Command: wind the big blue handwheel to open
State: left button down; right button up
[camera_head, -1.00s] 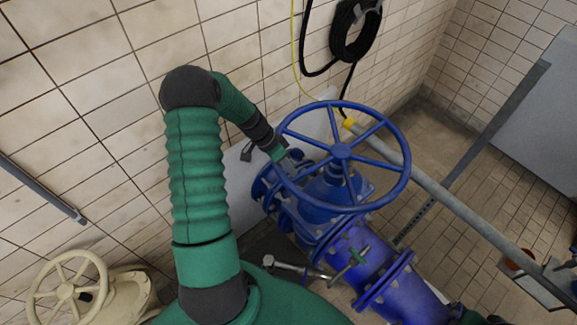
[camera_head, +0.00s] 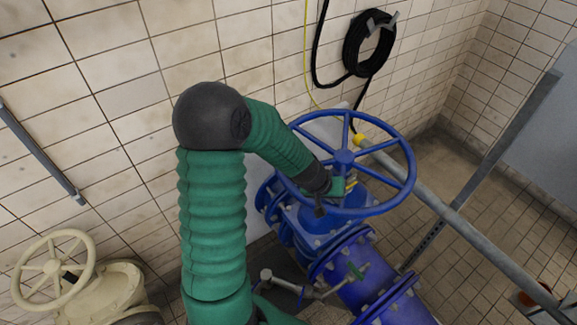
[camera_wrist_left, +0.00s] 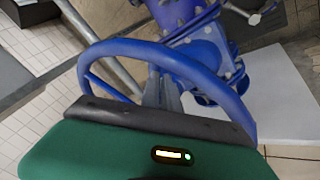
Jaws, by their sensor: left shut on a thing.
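The big blue handwheel (camera_head: 344,156) sits on top of a blue valve in the middle right of the head view. Its rim also shows in the left wrist view (camera_wrist_left: 150,50), arching across in front of my gripper. My left gripper (camera_head: 337,188) is shut on the rim at the wheel's near-left side, and my green arm reaches it from the left. In the left wrist view the grey fingers (camera_wrist_left: 161,95) are partly hidden behind the green housing. My right gripper is not in view.
A cream handwheel (camera_head: 53,267) is at the lower left. A grey pipe (camera_head: 445,212) with a yellow collar runs close by the blue wheel's right side. A black hose coil (camera_head: 369,44) hangs on the tiled wall behind.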

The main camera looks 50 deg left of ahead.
pick_arm(q)
jog(key=w+d+n+p, duration=0.1)
jog(key=w+d+p, duration=0.1)
jog(key=w+d+n+y+p, duration=0.1)
jog(key=w+d+n+p, duration=0.1)
jog(key=w+d+n+y+p, duration=0.1)
jog(key=w+d+p, duration=0.1)
jog(key=p, duration=0.1)
jog(key=shift+d+r, duration=0.35)
jog(key=shift+d, duration=0.05)
jog(key=w+d+f+n+p, duration=0.1)
jog(key=w+d+p, duration=0.1)
jog(key=w+p, duration=0.4)
jog(key=shift+w+y, duration=0.2)
jog(key=shift+y, duration=0.1)
jog(key=shift+s+f, duration=0.1)
jog(key=shift+a, duration=0.1)
